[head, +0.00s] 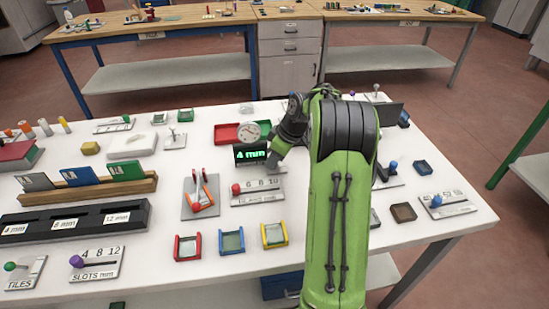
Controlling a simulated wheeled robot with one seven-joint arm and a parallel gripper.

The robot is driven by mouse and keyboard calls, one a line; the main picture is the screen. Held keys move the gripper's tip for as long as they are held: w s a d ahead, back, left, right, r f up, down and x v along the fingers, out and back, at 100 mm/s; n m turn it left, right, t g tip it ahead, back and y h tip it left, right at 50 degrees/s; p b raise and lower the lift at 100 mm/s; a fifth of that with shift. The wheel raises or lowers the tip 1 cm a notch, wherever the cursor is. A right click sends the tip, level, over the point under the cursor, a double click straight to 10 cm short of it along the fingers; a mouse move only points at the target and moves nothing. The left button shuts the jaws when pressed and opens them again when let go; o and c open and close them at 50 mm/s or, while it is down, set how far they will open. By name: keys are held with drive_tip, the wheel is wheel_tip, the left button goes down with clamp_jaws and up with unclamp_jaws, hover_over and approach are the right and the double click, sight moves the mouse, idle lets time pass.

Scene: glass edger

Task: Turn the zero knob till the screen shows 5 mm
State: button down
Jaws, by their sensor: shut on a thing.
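The small dark screen (251,154) shows "4 mm" in green digits. It stands near the middle of the white table, behind a plate with a red-knobbed slider. My gripper (272,161) reaches down at the right edge of the screen and is shut. The zero knob is not clearly visible; my gripper and arm cover the spot just right of the screen, where the jaws close on it. The fingertips are small and dark here.
A round dial (249,133) and red and green trays stand behind the screen. The red-knobbed slider plate (257,190) and an orange-handled fixture (201,194) are in front. Red, blue and yellow framed pieces line the front edge.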

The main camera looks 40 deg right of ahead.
drive_tip(key=shift+m, duration=0.3)
drive_tip(key=shift+a+m+t+h+b, duration=0.1)
drive_tip(key=shift+m+t+h+b, duration=0.3)
drive_tip(key=shift+m, duration=0.85)
drive_tip(key=shift+a+m+h+b, duration=0.1)
drive_tip(key=shift+m+h, duration=0.5)
drive_tip(key=shift+m, duration=0.65)
drive_tip(key=c, duration=0.9)
unclamp_jaws()
drive_tip(key=p+v, duration=0.4)
drive_tip(key=v, duration=1.1)
drive_tip(key=shift+r+p, duration=0.35)
drive_tip(key=shift+r, duration=0.05)
drive_tip(key=shift+s+a, duration=0.1)
